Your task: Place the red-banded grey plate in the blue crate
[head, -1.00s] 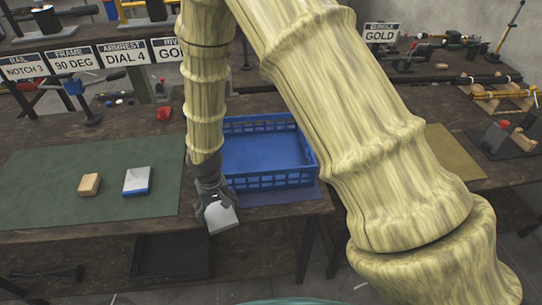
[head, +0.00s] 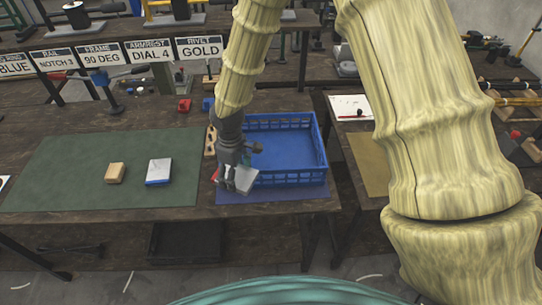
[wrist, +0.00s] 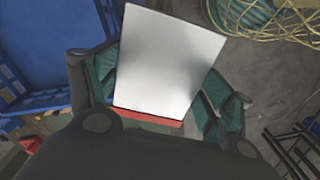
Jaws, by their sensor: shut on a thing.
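My gripper (head: 236,178) is shut on the red-banded grey plate (head: 244,179). In the wrist view the plate (wrist: 165,60) is a pale grey slab with a red band along its lower edge, between the two fingers of my gripper (wrist: 160,105). The blue crate (head: 320,150) stands on the bench, open at the top. In the head view the plate is at the crate's front left corner, overlapping its front wall; whether it touches the crate cannot be told. The crate also shows at the left of the wrist view (wrist: 40,102). The visible crate floor is bare.
A blue-banded white plate (head: 159,170) and a wooden block (head: 115,172) lie on the green mat (head: 60,170) to the left. A blue mat (head: 285,195) lies under the crate. Signs (head: 150,51) stand behind. A small red item (head: 184,105) lies behind the green mat.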

